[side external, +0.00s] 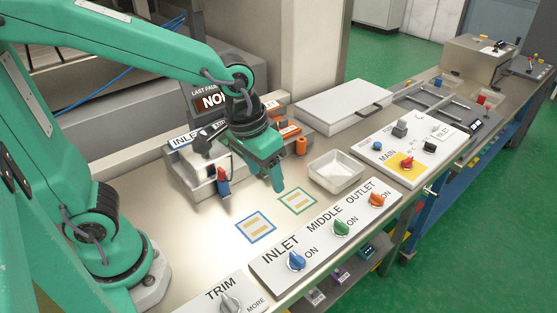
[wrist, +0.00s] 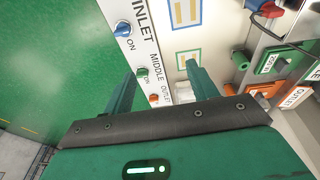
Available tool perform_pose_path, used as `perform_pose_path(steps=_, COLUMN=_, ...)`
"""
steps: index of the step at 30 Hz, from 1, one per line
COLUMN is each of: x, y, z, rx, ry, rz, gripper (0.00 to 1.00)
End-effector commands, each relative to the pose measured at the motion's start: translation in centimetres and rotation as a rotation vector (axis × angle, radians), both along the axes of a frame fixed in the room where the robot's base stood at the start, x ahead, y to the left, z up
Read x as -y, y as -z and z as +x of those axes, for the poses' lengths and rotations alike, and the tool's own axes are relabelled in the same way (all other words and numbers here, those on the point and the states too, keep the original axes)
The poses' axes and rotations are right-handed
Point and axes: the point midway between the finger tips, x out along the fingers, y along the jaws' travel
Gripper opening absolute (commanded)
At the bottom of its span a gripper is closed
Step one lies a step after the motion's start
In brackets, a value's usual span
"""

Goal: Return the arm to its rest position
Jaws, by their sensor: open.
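My green arm reaches from the left over the steel worktop in the side external view. My gripper (side external: 276,186) hangs above the worktop, pointing down, near the green-bordered card (side external: 298,201). In the wrist view, my gripper (wrist: 162,88) shows two green fingers spread apart with nothing between them. It is open and empty. The fingers hang clear of the knob panel, whose INLET, MIDDLE and OUTLET labels show beyond them.
A knob panel (side external: 330,236) with blue, green and orange knobs lies at the front. A TRIM panel (side external: 212,300) is beside it. A valve block (side external: 190,178) stands behind my gripper.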

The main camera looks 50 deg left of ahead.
Motion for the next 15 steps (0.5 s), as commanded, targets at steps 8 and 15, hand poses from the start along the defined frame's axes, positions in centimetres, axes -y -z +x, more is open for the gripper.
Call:
perform_pose_path(steps=8, x=-4.6, y=-3.2, z=-2.2, rx=0.120, ry=-0.006, rz=0.004, gripper=0.58)
perform_pose_path(steps=15, x=-7.7, y=-4.9, z=-4.7, rx=0.216, ry=-0.010, rz=0.030, gripper=0.58)
